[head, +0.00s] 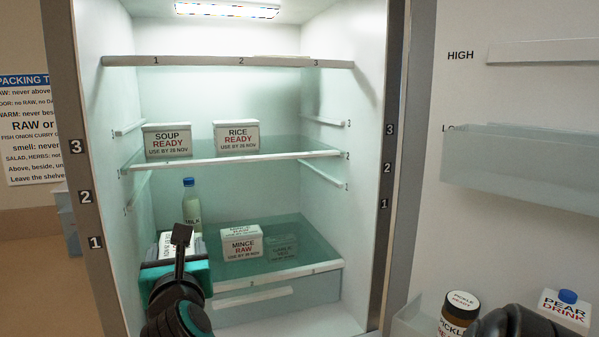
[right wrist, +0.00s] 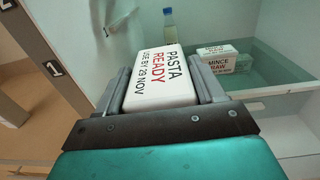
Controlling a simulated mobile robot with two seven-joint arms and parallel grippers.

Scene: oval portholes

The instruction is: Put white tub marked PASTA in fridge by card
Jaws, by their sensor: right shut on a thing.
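My right gripper (head: 180,250) is shut on the white PASTA tub (right wrist: 160,78), marked READY, USE BY 29 NOV. In the right wrist view, the fingers of my right gripper (right wrist: 161,88) are on both sides of the tub. In the head view the gripper partly hides the tub (head: 166,243), at the left front of the fridge's lowest glass shelf (head: 300,262). I cannot tell whether the tub touches the shelf. The card (head: 30,125) hangs on the wall at left, partly cut off. My left gripper is not in view.
A milk bottle (head: 190,207) stands behind the tub. A MINCE RAW tub (head: 241,244) and a dim tub (head: 281,248) stand to its right. SOUP READY (head: 168,141) and RICE READY (head: 236,137) tubs are on shelf 2, with bare glass beside them. The door holds PICKLE (head: 460,305) and PEAR DRINK (head: 565,308).

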